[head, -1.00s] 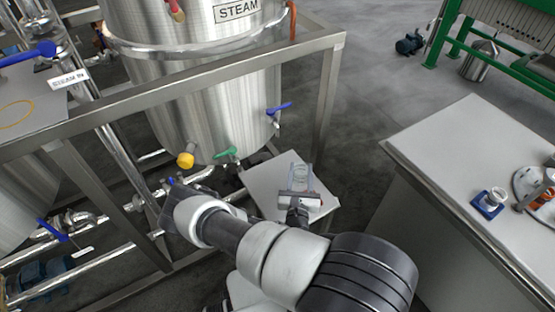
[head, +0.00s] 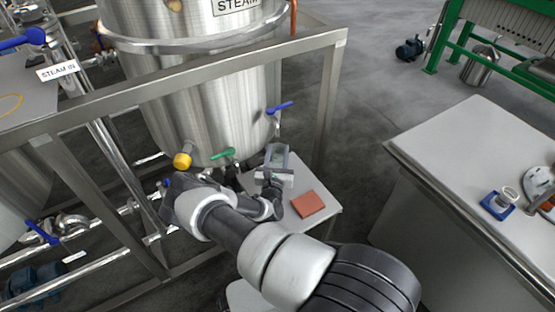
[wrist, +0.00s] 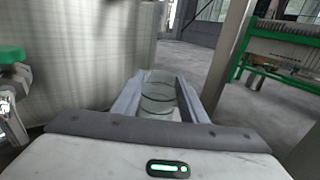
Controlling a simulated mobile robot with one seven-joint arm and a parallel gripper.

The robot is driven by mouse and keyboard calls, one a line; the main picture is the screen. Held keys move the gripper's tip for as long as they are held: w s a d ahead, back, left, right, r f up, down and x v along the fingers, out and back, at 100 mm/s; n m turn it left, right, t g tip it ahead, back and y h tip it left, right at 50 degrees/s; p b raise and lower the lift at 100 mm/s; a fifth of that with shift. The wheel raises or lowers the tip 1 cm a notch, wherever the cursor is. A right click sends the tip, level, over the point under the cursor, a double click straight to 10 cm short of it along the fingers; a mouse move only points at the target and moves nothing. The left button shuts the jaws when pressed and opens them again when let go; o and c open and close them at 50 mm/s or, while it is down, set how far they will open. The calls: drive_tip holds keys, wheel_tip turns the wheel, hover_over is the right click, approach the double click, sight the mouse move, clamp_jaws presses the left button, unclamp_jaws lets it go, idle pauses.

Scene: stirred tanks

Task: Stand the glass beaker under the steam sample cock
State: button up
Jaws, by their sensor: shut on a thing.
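The clear glass beaker (head: 277,154) is upright between the fingers of my gripper (head: 277,160), which is shut on it. It also shows in the wrist view (wrist: 160,97) between the two grey fingers. It is over the back of a small pale table (head: 258,185); I cannot tell whether its base touches the top. A steel tank (head: 205,85) with a partly cut-off STEAM label stands behind. A blue-handled cock (head: 279,108) on its right side is above and close to the beaker. A green-handled cock (head: 222,154) is to the left. Neither cock's own label is readable.
A red-brown square pad (head: 308,204) lies on the small table's front right. A yellow knob (head: 182,160) sticks out of the tank. A steel frame rail (head: 190,78) crosses in front of the tank. A bench (head: 465,150) with a blue-based item (head: 498,204) stands right.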

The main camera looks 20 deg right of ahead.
sight(277, 163)
wheel_tip(277, 163, down, 3)
drive_tip(key=shift+f+b, duration=0.1)
drive_tip(key=shift+b, duration=0.5)
drive_tip(key=shift+w+f, duration=0.15)
drive_tip(key=shift+w, duration=0.05)
drive_tip(key=shift+f, duration=0.1)
drive_tip(key=o, duration=1.1)
drive_tip(key=shift+o, duration=0.2)
